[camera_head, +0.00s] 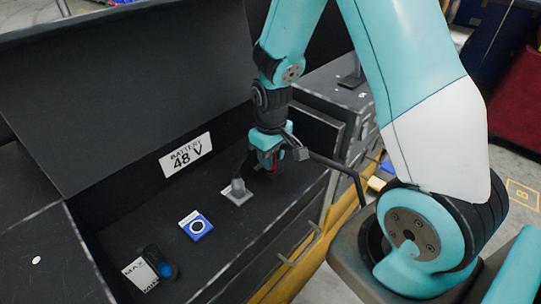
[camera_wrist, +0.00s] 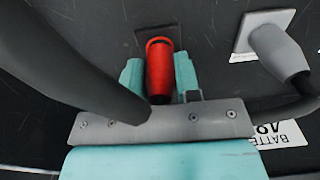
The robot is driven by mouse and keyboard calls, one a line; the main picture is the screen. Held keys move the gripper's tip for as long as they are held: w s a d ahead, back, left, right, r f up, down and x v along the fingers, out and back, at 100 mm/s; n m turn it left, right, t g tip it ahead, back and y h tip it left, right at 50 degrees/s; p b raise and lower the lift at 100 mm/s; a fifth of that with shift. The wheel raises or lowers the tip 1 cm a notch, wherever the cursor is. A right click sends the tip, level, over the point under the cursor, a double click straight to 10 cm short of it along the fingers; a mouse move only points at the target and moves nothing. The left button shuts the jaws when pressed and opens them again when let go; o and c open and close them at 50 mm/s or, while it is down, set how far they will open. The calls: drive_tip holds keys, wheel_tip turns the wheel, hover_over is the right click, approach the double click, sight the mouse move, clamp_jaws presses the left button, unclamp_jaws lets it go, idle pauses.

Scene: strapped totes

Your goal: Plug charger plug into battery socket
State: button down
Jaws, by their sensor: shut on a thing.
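My gripper (camera_head: 271,163) is low over the right end of the dark battery compartment. Its teal fingers (camera_wrist: 160,82) are shut on a red cylindrical plug (camera_wrist: 160,68), which I take to be the charger plug. Only a bit of red shows in the head view. The plug's far end meets or sits just above a dark square plate (camera_wrist: 142,42); I cannot tell whether it is inserted. Which fitting is the battery socket is not clear. A grey connector (camera_head: 238,187) with a cable stands on a grey plate beside the gripper, also in the wrist view (camera_wrist: 278,48).
A blue square fitting with a round ring (camera_head: 196,226) lies left of the grey connector. A black cylinder with a blue end (camera_head: 160,263) lies by a MAX/MIN label (camera_head: 138,273). A 48 V battery label (camera_head: 187,155) is behind. A dark cable (camera_wrist: 70,62) crosses the wrist view.

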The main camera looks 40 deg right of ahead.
drive_tip(key=shift+f, duration=0.4)
drive_tip(key=c, duration=0.7)
unclamp_jaws()
drive_tip(key=shift+c, duration=0.2)
drive_tip(key=shift+r, duration=0.1)
wheel_tip(320, 180, up, 17)
drive_tip(key=b, duration=0.2)
drive_tip(key=shift+r, duration=0.15)
drive_tip(key=s+a+r+n+y, duration=0.1)
drive_tip(key=s+a+n+y, duration=0.3)
drive_tip(key=s+a, duration=1.2)
drive_tip(key=shift+s+a+r+n+b, duration=0.25)
drive_tip(key=shift+s+n+b, duration=0.15)
drive_tip(key=shift+s, duration=0.5)
